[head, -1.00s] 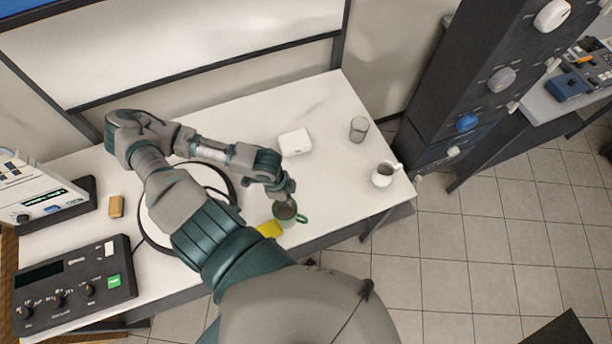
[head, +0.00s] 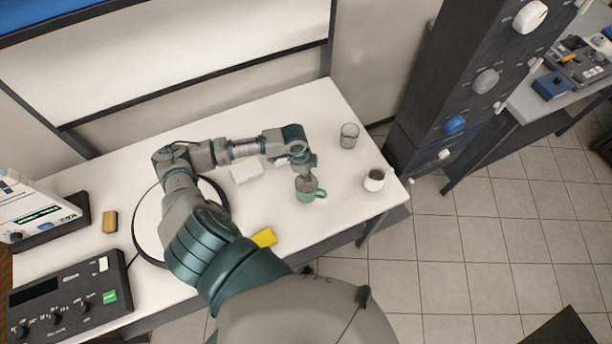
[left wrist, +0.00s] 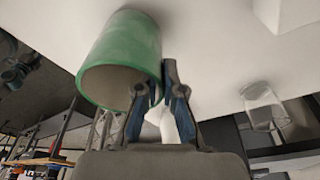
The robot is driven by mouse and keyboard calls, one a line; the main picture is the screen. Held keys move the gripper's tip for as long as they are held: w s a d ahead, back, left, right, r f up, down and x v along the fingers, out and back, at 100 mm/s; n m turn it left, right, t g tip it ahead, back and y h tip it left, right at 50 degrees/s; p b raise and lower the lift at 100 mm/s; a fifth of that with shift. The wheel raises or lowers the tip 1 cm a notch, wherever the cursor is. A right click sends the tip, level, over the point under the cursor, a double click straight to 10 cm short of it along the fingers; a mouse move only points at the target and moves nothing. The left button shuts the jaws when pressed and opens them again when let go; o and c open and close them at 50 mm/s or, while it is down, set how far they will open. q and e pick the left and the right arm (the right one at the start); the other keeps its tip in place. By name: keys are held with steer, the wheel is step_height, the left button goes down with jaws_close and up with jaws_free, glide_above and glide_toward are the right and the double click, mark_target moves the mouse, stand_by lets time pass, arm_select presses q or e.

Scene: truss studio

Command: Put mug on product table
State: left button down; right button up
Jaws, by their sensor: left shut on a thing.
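A green mug (head: 308,191) is upright over the right part of the white table (head: 215,255) in the head view, its handle to the right. My left gripper (head: 304,174) comes down on it from above and is shut on it. In the left wrist view the mug (left wrist: 125,58) fills the upper left, and the gripper's fingers (left wrist: 155,95) are at its wall near the rim. I cannot tell whether the mug's base touches the table. My right gripper is not in view.
A white mug (head: 374,180) and a clear glass (head: 349,136) stand to the right. A white box (head: 245,170) lies behind my arm, and a yellow block (head: 263,238) near the front edge. A dark tower (head: 455,90) stands beyond the right end.

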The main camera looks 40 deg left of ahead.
arm_select(q)
steer(key=shift+d+f, duration=0.55)
steer(key=shift+f, duration=0.05)
steer(key=shift+a+f, duration=0.1)
steer(key=shift+a, duration=0.05)
steer(key=c, duration=1.4)
jaws_free()
steer(key=shift+a, duration=0.2)
steer(key=shift+o, duration=0.5)
steer(key=shift+a+f, duration=0.15)
steer(key=shift+a, duration=0.25)
steer(key=shift+d, duration=0.1)
steer(key=shift+r, duration=0.4)
step_height(320, 180, up, 11)
steer(key=s+a, duration=0.1)
steer(key=shift+a+r, duration=0.15)
steer(key=shift+a, duration=0.05)
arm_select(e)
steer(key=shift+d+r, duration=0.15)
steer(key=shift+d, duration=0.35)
